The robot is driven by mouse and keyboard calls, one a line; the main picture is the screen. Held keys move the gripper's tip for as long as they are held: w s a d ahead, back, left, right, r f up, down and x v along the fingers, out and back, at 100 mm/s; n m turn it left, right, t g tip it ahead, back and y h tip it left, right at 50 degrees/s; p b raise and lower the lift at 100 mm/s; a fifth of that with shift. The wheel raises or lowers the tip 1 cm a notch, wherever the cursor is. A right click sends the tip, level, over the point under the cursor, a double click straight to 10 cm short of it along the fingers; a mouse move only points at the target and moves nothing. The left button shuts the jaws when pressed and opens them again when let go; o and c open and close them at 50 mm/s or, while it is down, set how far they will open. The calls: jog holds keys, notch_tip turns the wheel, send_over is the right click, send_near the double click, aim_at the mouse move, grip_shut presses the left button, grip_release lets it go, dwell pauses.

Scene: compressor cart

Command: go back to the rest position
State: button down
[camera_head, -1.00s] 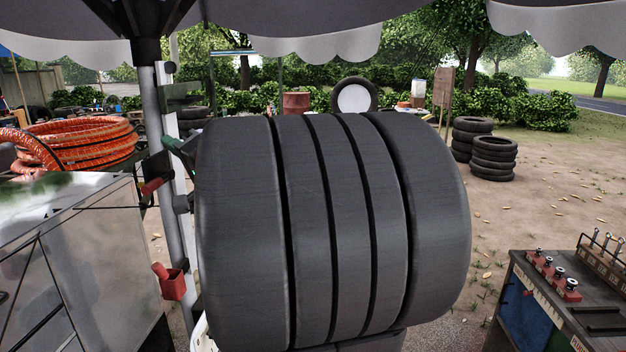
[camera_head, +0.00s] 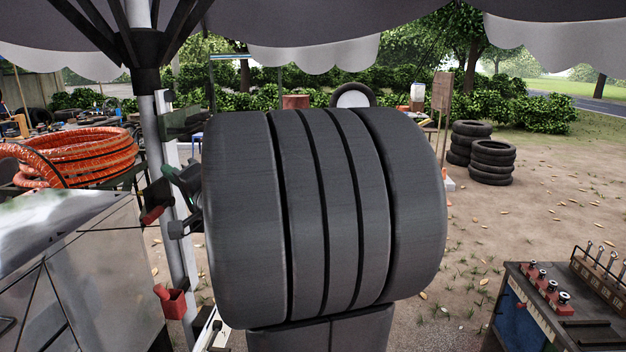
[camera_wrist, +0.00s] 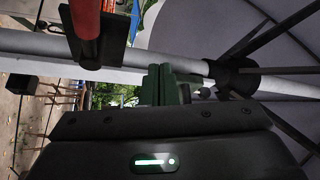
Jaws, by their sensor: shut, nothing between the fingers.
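My gripper (camera_wrist: 161,72) shows in the wrist view as two green fingers, close together and holding nothing. In that view the grey umbrella pole (camera_wrist: 120,62) runs sideways just beyond the fingertips, with the dark umbrella hub (camera_wrist: 233,77) to the right. Whether the fingers touch the pole cannot be told. In the head view, a green and dark part beside the pole may be my gripper, partly behind a large black ribbed tyre-like shape (camera_head: 325,215). The rest of the arm is hidden there.
A silver cabinet (camera_head: 95,285) and orange hose coil (camera_head: 85,155) are at left. A red holder (camera_head: 173,302) hangs on the pole. A workbench (camera_head: 535,325) with tools (camera_head: 600,265) stands at lower right. Stacked tyres (camera_head: 492,162) stand behind on open ground.

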jog(key=shift+s+f+n+b, duration=0.15)
jog(key=shift+f+n+b, duration=0.3)
jog(key=shift+b, duration=1.45)
jog(key=shift+r+y+b, duration=0.1)
jog(key=shift+y+b, duration=0.2)
jog(key=shift+b, duration=0.1)
jog(key=b, duration=0.1)
jog(key=n+b, duration=0.1)
jog(key=shift+w+d+b, duration=0.1)
jog(key=shift+w+b, duration=0.15)
jog(key=shift+b, duration=0.05)
jog(key=n+y+b, duration=0.1)
jog(key=b, duration=0.4)
jog(key=shift+d+n+g, duration=0.15)
jog(key=shift+n+g, duration=0.1)
jog(key=shift+g, duration=0.05)
jog(key=n+b, duration=0.1)
jog(key=b, duration=0.1)
jog(key=n+y+b, duration=0.1)
jog(key=b, duration=0.2)
jog(key=g+b, duration=0.1)
jog(key=b, duration=0.2)
jog(key=shift+s+d+f+n+y, duration=0.3)
jog(key=shift+f+n+y, duration=0.1)
